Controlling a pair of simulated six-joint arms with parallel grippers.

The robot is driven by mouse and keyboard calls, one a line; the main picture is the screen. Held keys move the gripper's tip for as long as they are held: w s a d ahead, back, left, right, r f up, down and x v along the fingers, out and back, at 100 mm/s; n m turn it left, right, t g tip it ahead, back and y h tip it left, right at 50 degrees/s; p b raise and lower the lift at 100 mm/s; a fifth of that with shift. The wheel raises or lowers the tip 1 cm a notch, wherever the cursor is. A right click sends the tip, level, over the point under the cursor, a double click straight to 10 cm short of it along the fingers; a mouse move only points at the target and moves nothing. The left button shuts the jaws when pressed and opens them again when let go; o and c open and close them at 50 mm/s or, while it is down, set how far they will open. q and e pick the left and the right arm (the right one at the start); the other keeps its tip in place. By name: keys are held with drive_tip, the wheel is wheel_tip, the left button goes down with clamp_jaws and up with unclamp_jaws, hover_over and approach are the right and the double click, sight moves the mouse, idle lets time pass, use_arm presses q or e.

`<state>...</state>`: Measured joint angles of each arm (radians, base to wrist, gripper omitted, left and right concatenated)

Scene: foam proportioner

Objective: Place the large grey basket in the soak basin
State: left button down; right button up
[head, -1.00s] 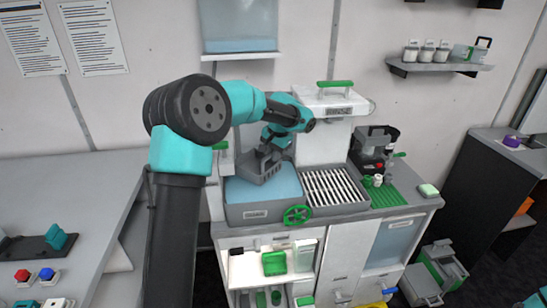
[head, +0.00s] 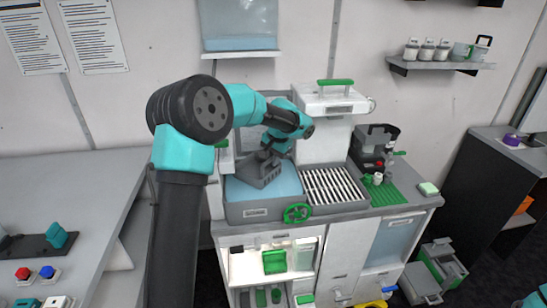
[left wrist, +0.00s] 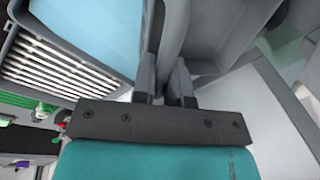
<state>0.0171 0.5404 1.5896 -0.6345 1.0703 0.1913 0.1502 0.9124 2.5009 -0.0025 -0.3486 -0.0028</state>
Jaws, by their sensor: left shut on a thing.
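The large grey basket (head: 259,174) is over the blue water of the soak basin (head: 262,213). It looks tilted in the head view, and I cannot tell whether it touches the water or the basin floor. My left gripper (head: 270,153) is above it, shut on its grey handle or rim. In the left wrist view the two fingers (left wrist: 167,82) close around a grey bar of the basket (left wrist: 175,30). The blue basin water also shows there at upper left. My right gripper is out of view.
A slatted drain rack (head: 336,190) adjoins the basin on the right. A green valve wheel (head: 298,213) sticks out at the basin's front. A white machine with a green handle (head: 328,98) stands behind the rack. A black caddy (head: 375,147) and green mat (head: 385,192) lie farther right.

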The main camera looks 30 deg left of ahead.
use_arm(q)
drive_tip(key=c, duration=1.1)
unclamp_jaws()
drive_tip(key=shift+c, duration=0.2)
drive_tip(key=shift+r, duration=0.1)
drive_tip(key=shift+r, duration=0.55)
wheel_tip(320, 180, up, 12)
drive_tip(key=d, duration=0.2)
drive_tip(key=shift+s+d, duration=0.15)
drive_tip(key=shift+d, duration=0.05)
drive_tip(key=shift+f, duration=0.15)
